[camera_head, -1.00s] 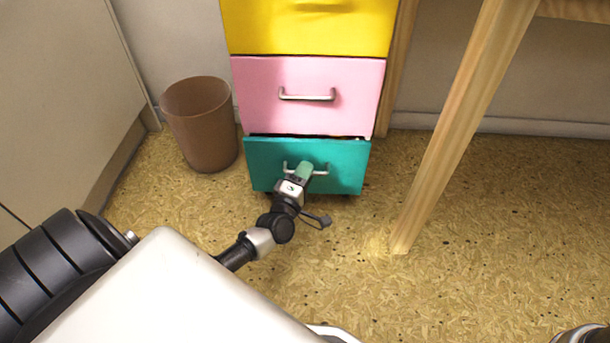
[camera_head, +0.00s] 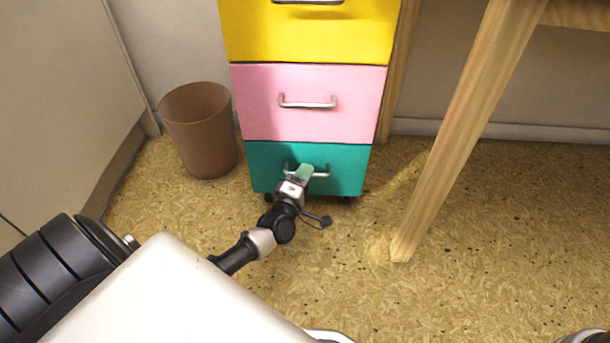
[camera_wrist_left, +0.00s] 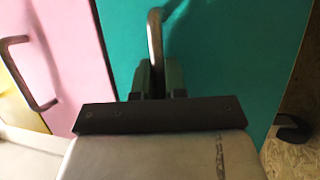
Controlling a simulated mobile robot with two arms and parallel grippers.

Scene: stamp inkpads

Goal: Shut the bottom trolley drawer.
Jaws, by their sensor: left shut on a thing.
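The bottom trolley drawer (camera_head: 340,177) has a teal front with a metal bar handle (camera_head: 321,174). Its front sits close under the pink drawer, with no open gap showing between them in the head view. My left gripper (camera_head: 304,173) is at the handle, shut on it. In the left wrist view the gripper (camera_wrist_left: 157,75) has the handle (camera_wrist_left: 155,40) between its green-grey fingers, in front of the teal drawer front (camera_wrist_left: 235,60). The right gripper is not clearly in view.
The pink drawer (camera_head: 355,115) and yellow drawer (camera_head: 350,35) above look shut. A brown bin (camera_head: 200,135) stands left of the trolley. A wooden table leg (camera_head: 450,140) stands to the right. The floor (camera_head: 500,240) around is clear.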

